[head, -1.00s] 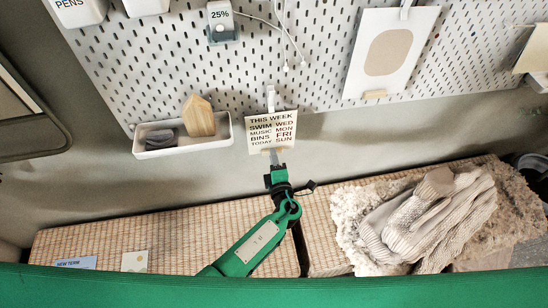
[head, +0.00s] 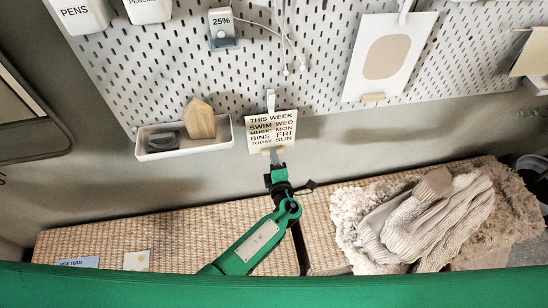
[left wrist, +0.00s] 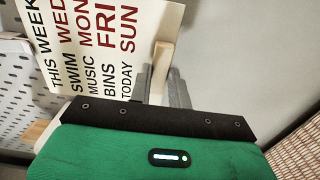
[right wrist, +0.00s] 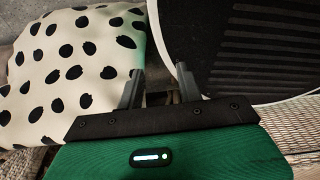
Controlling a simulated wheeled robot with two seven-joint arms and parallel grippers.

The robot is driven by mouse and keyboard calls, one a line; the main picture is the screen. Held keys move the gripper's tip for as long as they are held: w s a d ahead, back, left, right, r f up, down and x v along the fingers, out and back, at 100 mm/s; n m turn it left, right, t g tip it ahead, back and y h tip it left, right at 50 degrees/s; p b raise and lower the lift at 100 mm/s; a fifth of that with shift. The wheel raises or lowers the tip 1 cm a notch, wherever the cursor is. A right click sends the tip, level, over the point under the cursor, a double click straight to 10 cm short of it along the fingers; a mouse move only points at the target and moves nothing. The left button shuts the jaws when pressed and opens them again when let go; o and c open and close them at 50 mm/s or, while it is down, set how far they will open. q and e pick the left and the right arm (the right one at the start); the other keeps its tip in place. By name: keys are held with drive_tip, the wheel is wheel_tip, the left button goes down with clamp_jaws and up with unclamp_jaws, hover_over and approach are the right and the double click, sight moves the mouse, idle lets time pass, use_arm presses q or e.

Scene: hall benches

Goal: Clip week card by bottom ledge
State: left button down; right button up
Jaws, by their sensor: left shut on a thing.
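The week card (head: 272,130), cream with black and red lettering, is upright in front of the pegboard's lower edge. A pale clip (head: 271,101) is at its top edge; I cannot tell whether its jaws pinch the card. A small wooden ledge (left wrist: 161,68) sticks out from the card's bottom edge. My left gripper (head: 276,160) comes from below and is shut on this ledge; its fingers (left wrist: 160,88) sit on both sides of it in the left wrist view. My right gripper (right wrist: 160,82) is open and empty, seen only in the right wrist view.
A white tray (head: 158,154) with a wooden house block (head: 200,118) is left of the card. A larger card (head: 386,57) hangs right. A spotted cushion (right wrist: 70,70) and a dark ribbed object (right wrist: 250,50) are near my right gripper.

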use_arm(q)
drive_tip(key=shift+r+p, duration=1.15)
drive_tip(key=c, duration=1.2)
unclamp_jaws()
drive_tip(key=shift+f, duration=0.1)
drive_tip(key=shift+c, duration=0.2)
drive_tip(key=s+d+b, duration=0.2)
drive_tip(key=s, duration=1.1)
drive_tip(key=shift+s+d, duration=0.3)
drive_tip(key=shift+d, duration=0.05)
